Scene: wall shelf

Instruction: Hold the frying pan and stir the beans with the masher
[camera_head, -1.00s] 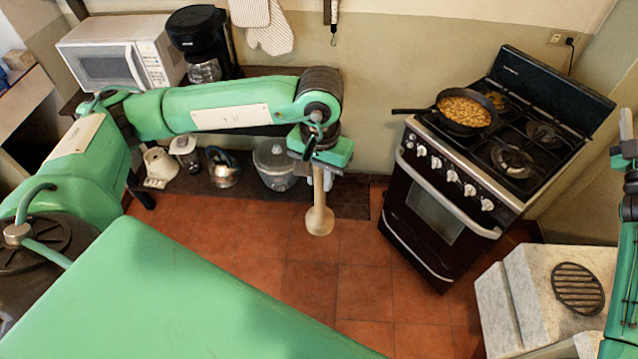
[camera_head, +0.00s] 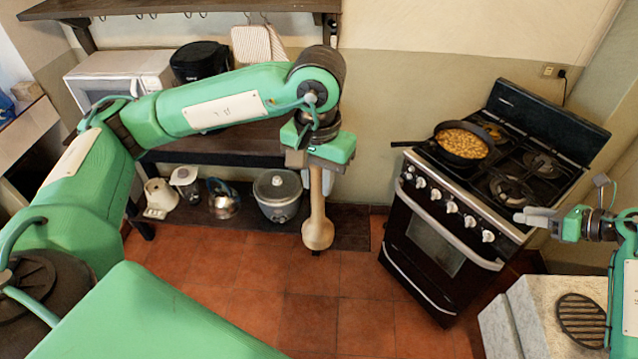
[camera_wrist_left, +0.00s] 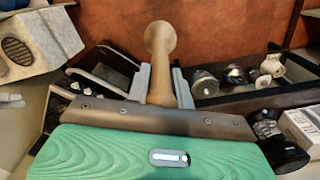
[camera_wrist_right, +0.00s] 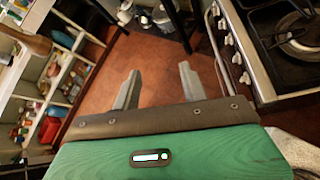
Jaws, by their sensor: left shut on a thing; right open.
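The beans (camera_head: 462,144) fill the pan. My left gripper (camera_head: 318,172) is shut on the wooden masher (camera_head: 317,231), which hangs upright with its wide end down, left of the stove and above the floor. The masher also shows between the fingers in the left wrist view (camera_wrist_left: 161,60). My right gripper (camera_head: 530,216) has come in from the right, near the stove's front right corner. It is open and empty in the right wrist view (camera_wrist_right: 158,88), apart from the pan.
The black stove (camera_head: 437,235) has knobs and an oven handle along its front. A marble-topped counter (camera_head: 537,305) with a round grate (camera_head: 582,318) is at the lower right. A low shelf with a rice cooker (camera_head: 278,190) stands behind the masher. The tiled floor is clear.

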